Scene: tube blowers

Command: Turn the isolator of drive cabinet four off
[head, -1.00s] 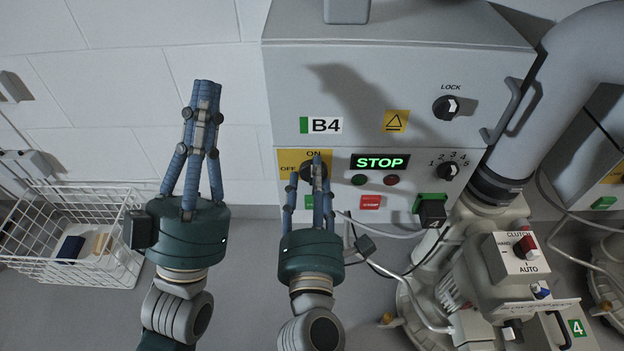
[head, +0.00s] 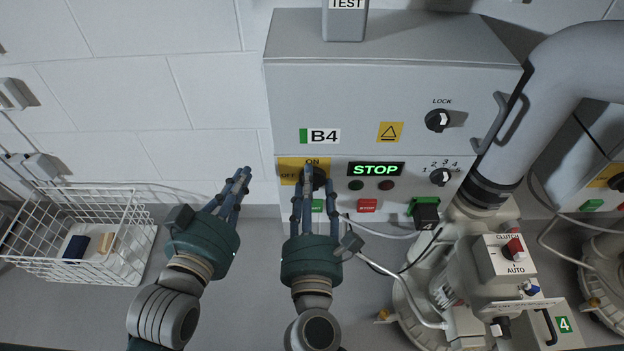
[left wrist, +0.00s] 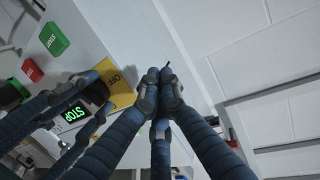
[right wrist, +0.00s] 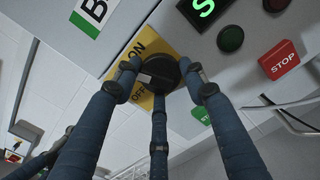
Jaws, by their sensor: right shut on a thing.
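The isolator is a black round knob (head: 320,176) on a yellow plate (head: 289,164) marked ON at top and OFF at left, on the grey cabinet (head: 350,90) labelled B4. In the right wrist view the knob (right wrist: 160,72) sits between my fingers, with a small pale mark on it; I cannot tell its exact setting. My right gripper (head: 313,180) is shut on this knob, its fingers partly covering it. My left gripper (head: 243,174) is shut and empty, left of the plate; its fingertips (left wrist: 159,76) touch each other in the left wrist view.
A lit STOP display (head: 376,169), a red stop button (head: 367,205) and a selector (head: 440,176) are right of the isolator. A LOCK knob (head: 437,120) is above. A blower unit (head: 470,270) stands at right; a wire basket (head: 120,255) is at left.

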